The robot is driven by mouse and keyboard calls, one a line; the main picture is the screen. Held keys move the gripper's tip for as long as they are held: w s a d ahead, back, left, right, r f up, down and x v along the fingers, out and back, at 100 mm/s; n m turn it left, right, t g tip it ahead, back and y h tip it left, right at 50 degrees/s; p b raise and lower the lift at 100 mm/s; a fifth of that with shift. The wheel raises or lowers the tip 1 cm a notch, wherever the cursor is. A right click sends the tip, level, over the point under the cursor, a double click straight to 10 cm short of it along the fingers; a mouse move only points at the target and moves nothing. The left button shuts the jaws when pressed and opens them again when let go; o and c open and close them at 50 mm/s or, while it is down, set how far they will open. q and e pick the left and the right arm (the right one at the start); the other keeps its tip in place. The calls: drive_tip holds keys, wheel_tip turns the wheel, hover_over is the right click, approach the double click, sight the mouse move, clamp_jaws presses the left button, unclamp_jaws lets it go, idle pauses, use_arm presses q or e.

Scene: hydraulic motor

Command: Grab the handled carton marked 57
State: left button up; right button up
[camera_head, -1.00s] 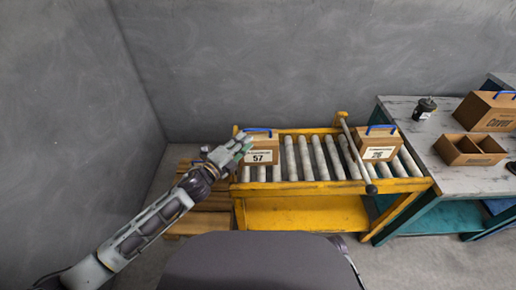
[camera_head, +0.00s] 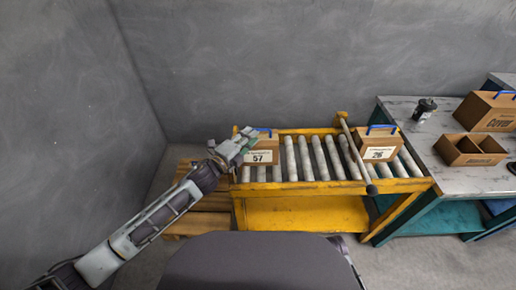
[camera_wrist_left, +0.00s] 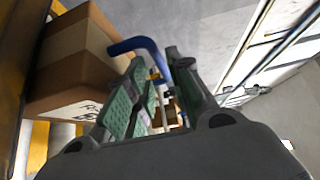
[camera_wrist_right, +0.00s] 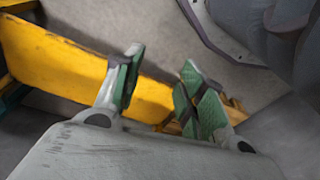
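The brown carton marked 57 (camera_head: 265,151) stands at the left end of the roller conveyor, with a blue handle (camera_head: 264,130) on top. My left gripper (camera_head: 248,134) is at the carton's upper left, covering part of it. In the left wrist view the carton (camera_wrist_left: 82,55) is at left, and its blue handle (camera_wrist_left: 142,46) reaches in between the open fingers of my left gripper (camera_wrist_left: 158,85). I cannot tell whether either finger touches the handle. My right gripper (camera_wrist_right: 160,80) is open and empty, with a yellow frame part behind it.
A second carton marked 26 (camera_head: 378,146) stands farther right on the conveyor (camera_head: 320,188), past a slanted grey bar (camera_head: 357,150). A workbench (camera_head: 415,150) at right holds an open divided box (camera_head: 470,150), a carton marked Cover (camera_head: 487,112) and a black part (camera_head: 425,106).

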sight(258, 130)
use_arm(q)
drive_tip(key=shift+b+x, duration=0.45)
drive_tip(key=shift+x, duration=2.05)
drive_tip(key=shift+d, duration=0.1)
clamp_jaws()
drive_tip(key=shift+r, duration=0.2)
